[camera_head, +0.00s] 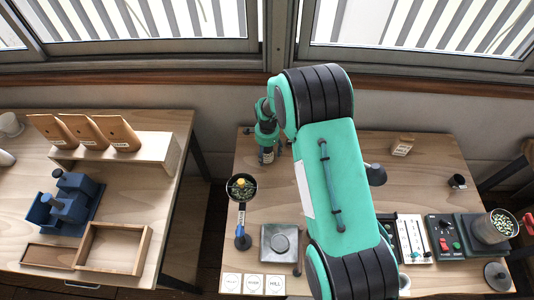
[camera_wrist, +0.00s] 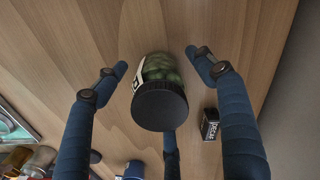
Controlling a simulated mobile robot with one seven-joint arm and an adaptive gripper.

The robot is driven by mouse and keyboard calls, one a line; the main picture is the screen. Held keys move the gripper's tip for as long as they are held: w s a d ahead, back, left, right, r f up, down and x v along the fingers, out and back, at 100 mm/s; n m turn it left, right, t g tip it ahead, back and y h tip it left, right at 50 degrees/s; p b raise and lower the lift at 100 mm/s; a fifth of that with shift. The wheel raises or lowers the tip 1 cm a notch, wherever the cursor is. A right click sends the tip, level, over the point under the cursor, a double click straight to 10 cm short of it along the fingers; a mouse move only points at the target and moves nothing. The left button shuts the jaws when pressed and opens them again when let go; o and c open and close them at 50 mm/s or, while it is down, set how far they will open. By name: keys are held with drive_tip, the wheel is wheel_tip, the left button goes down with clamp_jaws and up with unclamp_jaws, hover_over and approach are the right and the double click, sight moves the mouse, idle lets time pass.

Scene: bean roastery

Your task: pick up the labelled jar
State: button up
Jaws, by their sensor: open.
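The labelled jar (camera_wrist: 160,95) shows in the wrist view, with a black lid, green contents behind clear walls and a black-and-white label on its left side. My gripper (camera_wrist: 157,62) is open, with blue fingers spread to the left and right of the jar and a third finger below it in the picture. I see space between the side fingers and the jar, and nothing is held. In the head view my gripper (camera_head: 267,140) is over the back left of the right-hand table, and a dark labelled shape, likely the jar (camera_head: 266,156), is partly hidden beneath it.
A small dark lettered box (camera_wrist: 210,124) stands right of the jar in the wrist view. In the head view, a pan-like scoop with beans (camera_head: 241,187), a square scale (camera_head: 281,243) and a control box (camera_head: 443,236) sit on the table (camera_head: 430,175).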

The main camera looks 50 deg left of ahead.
sight(267, 149)
drive_tip(key=c, duration=1.4)
drive_tip(key=shift+c, duration=0.2)
drive_tip(key=shift+r, duration=0.1)
drive_tip(key=shift+r, duration=0.6)
wheel_tip(267, 149, up, 2)
drive_tip(key=shift+s+d+r, duration=0.1)
drive_tip(key=shift+d+r, duration=0.05)
drive_tip(key=shift+r, duration=0.1)
drive_tip(key=s+d, duration=0.2)
drive_tip(key=d, duration=0.2)
drive_tip(key=s+d, duration=0.3)
drive_tip(key=d, duration=0.2)
drive_tip(key=s+d+r, duration=0.1)
drive_tip(key=s+d, duration=0.2)
drive_tip(key=d, duration=0.1)
drive_tip(key=shift+s+d+r+p, duration=0.1)
drive_tip(key=shift+s+d+p, duration=0.05)
drive_tip(key=shift+p, duration=0.25)
